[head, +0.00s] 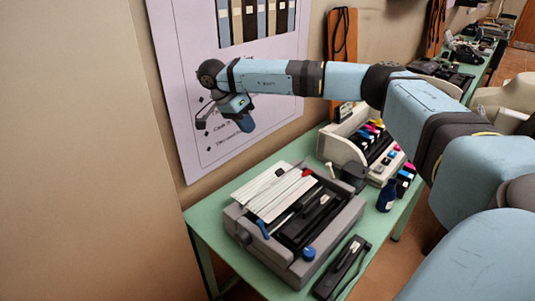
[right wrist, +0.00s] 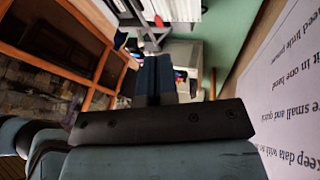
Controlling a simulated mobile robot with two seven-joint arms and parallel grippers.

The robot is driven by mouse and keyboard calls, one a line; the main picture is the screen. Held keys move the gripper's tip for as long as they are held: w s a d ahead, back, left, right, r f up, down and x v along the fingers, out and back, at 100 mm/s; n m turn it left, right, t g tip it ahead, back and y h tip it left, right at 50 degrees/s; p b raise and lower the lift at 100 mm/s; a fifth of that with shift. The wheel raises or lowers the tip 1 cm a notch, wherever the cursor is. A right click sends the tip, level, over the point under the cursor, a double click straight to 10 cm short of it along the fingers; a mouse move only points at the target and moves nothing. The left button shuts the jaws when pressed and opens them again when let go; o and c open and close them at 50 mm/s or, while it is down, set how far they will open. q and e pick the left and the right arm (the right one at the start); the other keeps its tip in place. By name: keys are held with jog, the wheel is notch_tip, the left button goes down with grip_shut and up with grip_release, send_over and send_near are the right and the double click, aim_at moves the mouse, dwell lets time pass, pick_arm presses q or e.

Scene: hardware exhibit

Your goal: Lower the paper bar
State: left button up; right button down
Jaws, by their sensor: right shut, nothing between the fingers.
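A grey typewriter-like machine (head: 290,262) stands on the green table in the head view. White panels or sheets (head: 274,190) slope up at its back. A thin dark bar with a red end (head: 306,173) lies along them; I cannot tell for sure whether this is the paper bar. A blue lever (head: 262,229) and a blue knob (head: 309,254) are on the machine. My right gripper (head: 228,116) is in the air in front of the wall poster, above and behind the machine, touching nothing. Its fingers (right wrist: 155,76) are together and empty in the right wrist view. My left gripper is not visible.
The green table (head: 208,238) also holds a beige machine (head: 345,150) with coloured parts, a dark blue bottle (head: 387,197) and a black stapler-like tool (head: 342,268). The wall poster (head: 180,75) is close behind my right gripper. Space above the typewriter is clear.

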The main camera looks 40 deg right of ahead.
jog(key=s+p+x, duration=0.1)
jog(key=s+x, duration=0.1)
jog(key=x, duration=1.1)
jog(key=shift+a+r, duration=0.35)
jog(key=shift+a, duration=0.05)
jog(key=shift+s, duration=0.1)
